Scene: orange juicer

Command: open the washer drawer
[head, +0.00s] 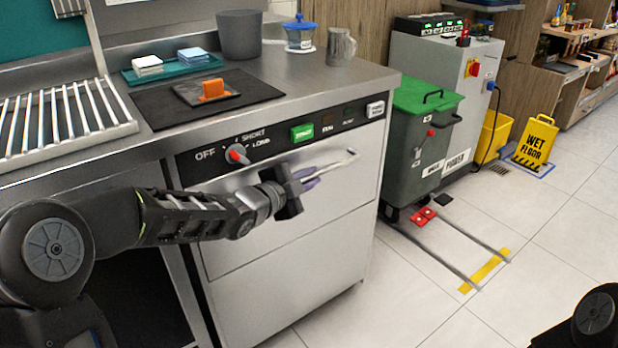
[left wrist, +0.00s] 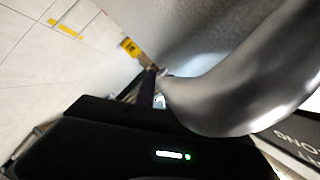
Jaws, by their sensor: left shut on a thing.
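The washer (head: 290,255) is a steel under-counter unit with a dark control strip, a red knob and a green button. Its front panel shows closed in the head view, with a bar handle (head: 338,161) across the upper part. My left gripper (head: 308,180) is at this handle, shut on it near the middle of the front. In the left wrist view the handle (left wrist: 235,105) is a large curved metal bar close to the camera. The fingertips are mostly hidden by the gripper body and the bar. My right gripper is not in view; only a dark part of my body shows at the lower right.
The steel counter (head: 300,75) above holds a dark mat (head: 165,108), a grey bin (head: 240,35) and a metal mug (head: 341,47). A green-lidded bin (head: 420,140) stands right of the washer. A yellow wet-floor sign (head: 535,140) stands farther back. The tiled floor in front is clear.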

